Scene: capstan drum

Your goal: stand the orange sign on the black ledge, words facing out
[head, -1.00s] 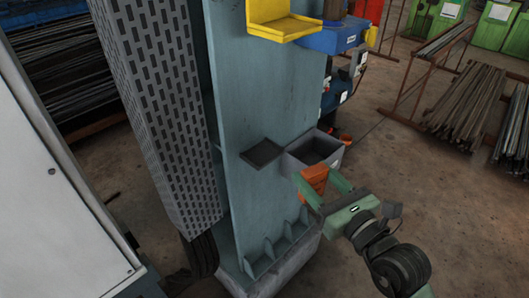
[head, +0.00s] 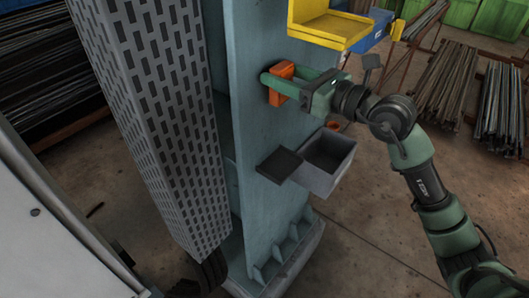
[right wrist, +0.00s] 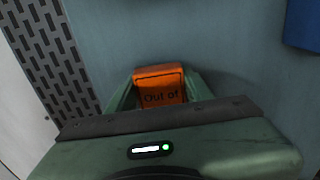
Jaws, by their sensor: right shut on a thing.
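The orange sign (head: 279,91) is held between the green fingers of my right gripper (head: 283,84), in front of the blue-grey column. The sign also shows in the right wrist view (right wrist: 160,88), where the words "Out of" face the camera; the lower part of its face is hidden by the gripper body. The black ledge (head: 280,164) is a small dark plate on the column, below the sign and apart from it. Nothing rests on the ledge. My left gripper is not in view.
A grey open bin (head: 326,160) sits right beside the black ledge. A yellow tray (head: 331,29) juts from the column just above my right gripper. A perforated grey panel (head: 150,110) stands to the left. The column face between sign and ledge is clear.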

